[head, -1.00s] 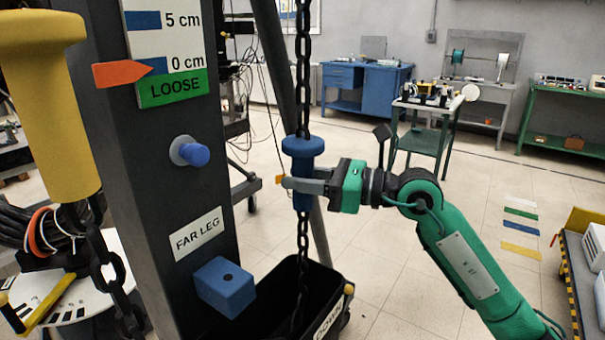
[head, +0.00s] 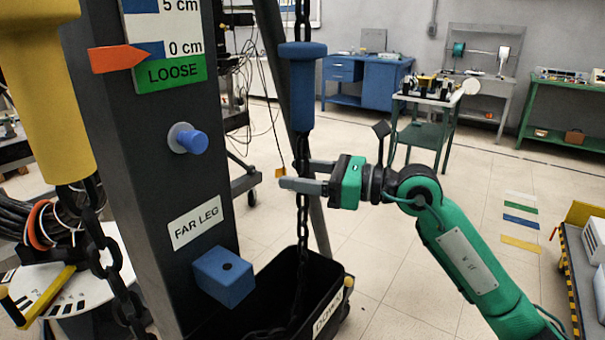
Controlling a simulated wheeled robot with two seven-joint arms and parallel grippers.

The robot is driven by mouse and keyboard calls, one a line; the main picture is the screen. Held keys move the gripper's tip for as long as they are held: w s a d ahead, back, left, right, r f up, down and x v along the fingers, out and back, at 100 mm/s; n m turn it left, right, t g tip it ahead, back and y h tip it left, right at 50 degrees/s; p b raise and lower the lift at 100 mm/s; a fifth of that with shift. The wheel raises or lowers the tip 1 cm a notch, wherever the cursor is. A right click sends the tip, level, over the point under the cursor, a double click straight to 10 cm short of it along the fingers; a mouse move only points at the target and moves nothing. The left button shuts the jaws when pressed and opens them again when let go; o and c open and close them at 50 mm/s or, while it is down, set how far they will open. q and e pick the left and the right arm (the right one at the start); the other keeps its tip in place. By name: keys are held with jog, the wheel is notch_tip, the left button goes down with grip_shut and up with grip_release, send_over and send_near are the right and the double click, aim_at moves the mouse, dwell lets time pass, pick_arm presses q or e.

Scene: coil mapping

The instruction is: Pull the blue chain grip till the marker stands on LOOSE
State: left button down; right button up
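The blue chain grip (head: 303,92) hangs upright on the dark chain (head: 303,220), right of the black column. My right gripper (head: 305,177) is just below it, fingers apart, with the chain between them or close by; it does not touch the grip. The orange marker (head: 115,58) points right at the scale (head: 165,28). Its tip is near the blue 0 cm block, just above the green LOOSE band (head: 172,74). My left gripper is out of view.
A blue knob (head: 188,139) and blue block (head: 224,276) stick out from the column. A black bin (head: 330,288) stands under the chain. A yellow cylinder (head: 48,110) hangs on another chain at left.

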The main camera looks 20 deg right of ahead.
pick_arm(q)
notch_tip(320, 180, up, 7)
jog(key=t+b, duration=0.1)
jog(key=b, duration=0.2)
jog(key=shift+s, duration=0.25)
pick_arm(e)
jog(key=v, duration=1.3)
jog(key=shift+s+d, duration=0.25)
jog(key=shift+d, duration=0.05)
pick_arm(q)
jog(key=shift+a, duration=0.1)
